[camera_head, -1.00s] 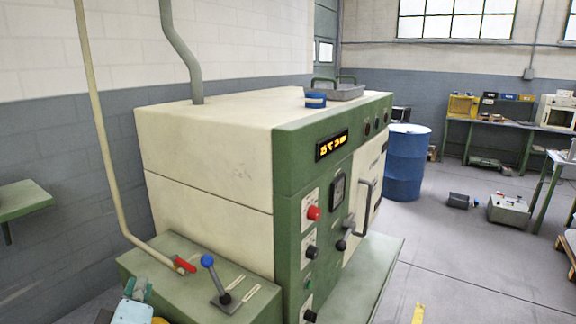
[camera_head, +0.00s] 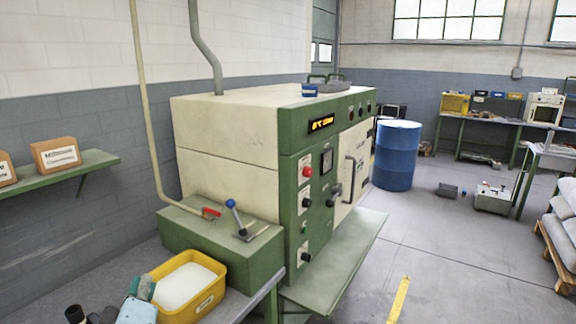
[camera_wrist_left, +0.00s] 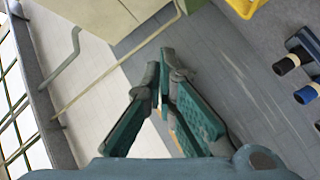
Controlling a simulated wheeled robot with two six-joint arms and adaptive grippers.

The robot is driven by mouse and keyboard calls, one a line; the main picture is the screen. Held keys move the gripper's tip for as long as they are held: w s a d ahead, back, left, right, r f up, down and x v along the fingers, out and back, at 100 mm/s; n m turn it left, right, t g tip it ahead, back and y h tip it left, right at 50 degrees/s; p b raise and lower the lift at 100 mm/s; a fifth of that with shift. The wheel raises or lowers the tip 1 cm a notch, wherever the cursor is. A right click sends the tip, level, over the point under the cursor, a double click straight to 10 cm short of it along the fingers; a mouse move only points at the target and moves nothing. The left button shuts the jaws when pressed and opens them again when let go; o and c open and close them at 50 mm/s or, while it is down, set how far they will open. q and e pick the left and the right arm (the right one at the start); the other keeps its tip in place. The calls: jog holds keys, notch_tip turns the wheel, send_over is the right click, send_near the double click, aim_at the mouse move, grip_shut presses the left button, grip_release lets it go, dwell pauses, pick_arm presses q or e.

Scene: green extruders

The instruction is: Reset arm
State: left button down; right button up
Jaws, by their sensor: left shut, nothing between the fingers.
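My left gripper (camera_head: 142,286) shows at the bottom left of the head view, beside the left side of a yellow tub, with its teal finger pads partly in sight. In the left wrist view, its two fingers (camera_wrist_left: 167,54) lean together and meet at the tips. Nothing is between them. My right gripper is in neither view.
A green and cream machine (camera_head: 235,140) has a blue-knobbed lever (camera_head: 236,218) on its side box. The yellow tub (camera_head: 208,302) holds white material. Dark cylinders (camera_wrist_left: 296,64) lie nearby. A wall shelf (camera_head: 92,168) carries boxes. The floor by the blue drum (camera_head: 397,160) is mostly clear.

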pick_arm(q)
jog(key=w+d+f+m+h, duration=0.1)
jog(key=w+f+m, duration=0.2)
jog(key=f+m, duration=0.15)
jog(key=w+d+f+m+h, duration=0.1)
jog(key=w+d+f+m, duration=0.1)
jog(key=w+f+m, duration=0.3)
jog(key=s+f+m+g+h, duration=0.1)
jog(key=s+f+m+g, duration=0.2)
jog(key=f, duration=1.1)
jog(key=s+f+g+h, duration=0.15)
jog(key=s+f, duration=0.35)
jog(key=f, duration=0.9)
jog(key=s+f+m+g, duration=0.2)
jog(key=s+f+g, duration=0.3)
jog(key=s+f, duration=1.3)
jog(key=s+a+f+g, duration=0.1)
jog(key=s+f+g, duration=0.1)
jog(key=s, duration=1)
jog(key=s+a+f+g, duration=0.2)
jog(key=s+f+g, duration=0.1)
jog(key=s, duration=0.9)
jog(key=shift+s+f, duration=0.35)
jog(key=shift+f, duration=0.2)
jog(key=c, duration=2.4)
grip_release()
jog(key=shift+w+y, duration=0.1)
jog(key=shift+y, duration=0.15)
